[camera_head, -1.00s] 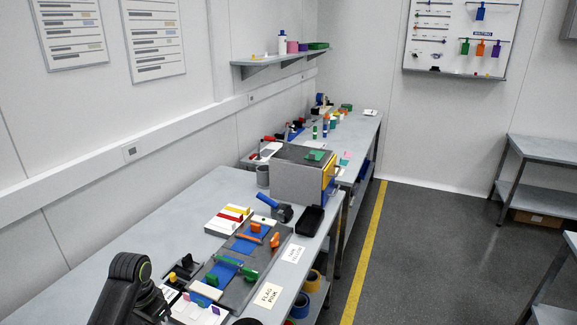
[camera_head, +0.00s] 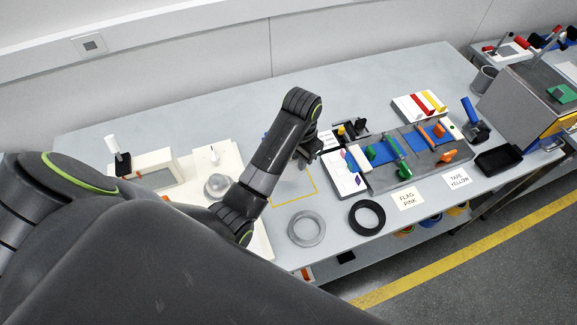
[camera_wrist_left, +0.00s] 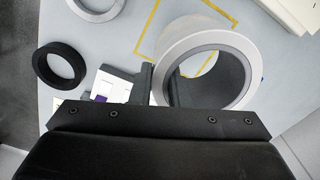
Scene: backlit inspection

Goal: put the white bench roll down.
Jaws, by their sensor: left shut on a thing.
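The white bench roll (camera_wrist_left: 164,62) is a ring with a pale rim in the left wrist view. My left gripper (camera_wrist_left: 158,85) is shut on its wall, one dark finger on each side. In the head view my left gripper (camera_head: 305,153) is over the bench, behind the yellow outlined square (camera_head: 316,190); my arm hides the roll there. The outline also shows in the left wrist view (camera_wrist_left: 146,33), beyond and partly through the roll. I cannot tell whether the roll touches the bench. My right gripper is not in view.
A grey ring (camera_head: 292,229) and a black ring (camera_head: 354,217) lie at the bench's front. A grey tray (camera_head: 385,186) with coloured parts and a white card is to the right. A white base with a clear dome (camera_head: 217,185) is to the left. The bench (camera_head: 250,115) is clear behind.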

